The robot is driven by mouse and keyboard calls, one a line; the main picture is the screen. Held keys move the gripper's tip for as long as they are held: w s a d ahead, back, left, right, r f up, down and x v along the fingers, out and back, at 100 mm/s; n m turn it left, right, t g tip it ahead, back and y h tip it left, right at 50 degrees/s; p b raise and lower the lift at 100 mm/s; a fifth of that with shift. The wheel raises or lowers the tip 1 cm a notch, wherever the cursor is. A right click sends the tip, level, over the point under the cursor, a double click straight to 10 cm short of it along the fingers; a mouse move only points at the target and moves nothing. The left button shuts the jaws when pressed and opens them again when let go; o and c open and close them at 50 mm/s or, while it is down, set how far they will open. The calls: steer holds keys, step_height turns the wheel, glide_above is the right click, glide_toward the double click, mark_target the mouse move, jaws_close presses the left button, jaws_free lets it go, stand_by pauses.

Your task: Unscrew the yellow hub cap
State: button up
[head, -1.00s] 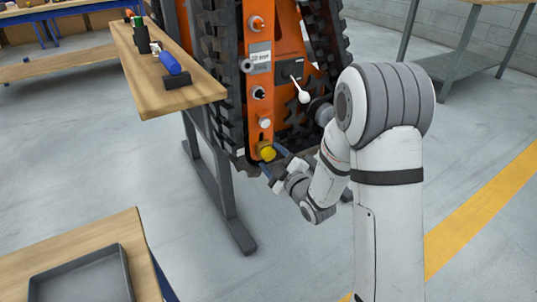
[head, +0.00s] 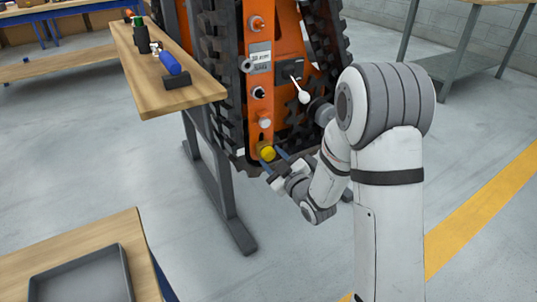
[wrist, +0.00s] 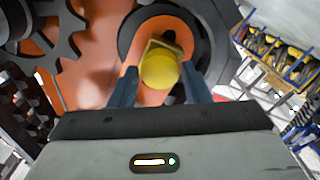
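The yellow hub cap (head: 267,153) sits low on the orange tracked carrier (head: 260,105), at the bottom of its front panel. In the wrist view the round yellow cap (wrist: 159,71) shows in front of a squarish brass-coloured piece (wrist: 165,46). My gripper (head: 275,165) is at the cap. In the wrist view its two blue-grey fingers (wrist: 160,88) stand apart, one on each side of the cap's lower part. A gap shows between the left finger and the cap; the right finger is close to it, and I cannot tell whether it touches.
A wooden shelf (head: 200,95) with a blue cylinder (head: 170,62) and other small items juts out left of the carrier. A grey tray (head: 80,278) lies on a wooden table at lower left. Black tracks (head: 213,80) flank the panel. Open floor lies below.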

steer(key=c, duration=0.4)
steer(key=n, duration=0.6)
steer(key=shift+n, duration=0.4)
steer(key=n, duration=0.3)
steer(key=shift+n, duration=0.9)
steer(key=n, duration=0.8)
